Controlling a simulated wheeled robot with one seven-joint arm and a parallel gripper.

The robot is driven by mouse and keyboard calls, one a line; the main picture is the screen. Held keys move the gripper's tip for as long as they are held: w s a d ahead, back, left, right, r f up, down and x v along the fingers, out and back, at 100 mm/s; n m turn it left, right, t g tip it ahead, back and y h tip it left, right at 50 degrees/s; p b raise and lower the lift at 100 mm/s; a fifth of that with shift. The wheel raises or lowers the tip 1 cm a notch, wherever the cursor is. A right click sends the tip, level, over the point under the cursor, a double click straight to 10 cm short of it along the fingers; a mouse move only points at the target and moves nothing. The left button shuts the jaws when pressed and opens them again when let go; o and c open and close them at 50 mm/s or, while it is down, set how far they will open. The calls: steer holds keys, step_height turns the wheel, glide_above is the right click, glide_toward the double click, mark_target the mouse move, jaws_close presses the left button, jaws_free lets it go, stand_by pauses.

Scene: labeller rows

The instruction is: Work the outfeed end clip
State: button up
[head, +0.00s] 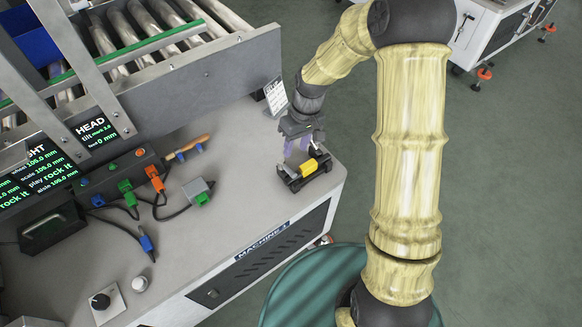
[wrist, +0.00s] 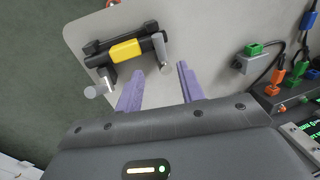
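The end clip looks to be a black device with a yellow middle block (head: 310,167) on the corner of the grey machine top. It also shows in the wrist view (wrist: 127,49), with silver round posts at its ends. My gripper (head: 303,146) is just behind the clip in the head view, its purple fingertips low near it. In the wrist view my gripper (wrist: 157,80) is open with nothing between the fingers. The clip lies beyond the fingertips and mostly to the left. I cannot tell whether a finger touches it.
A grey box with a green plug (head: 197,191) and cabled orange, green and blue connectors lie left on the machine top (head: 240,215). A wooden-handled tool (head: 188,147) lies behind them. The roller conveyor (head: 140,70) borders the back. The top's edge is close to the clip.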

mark_target(290, 169)
steer(key=f, duration=0.3)
steer(key=a+f, duration=0.1)
steer(key=f, duration=0.2)
steer(key=s+f+b, duration=0.1)
steer(key=f, duration=0.2)
steer(key=shift+a, duration=0.3)
steer(key=shift+c, duration=0.5)
jaws_close()
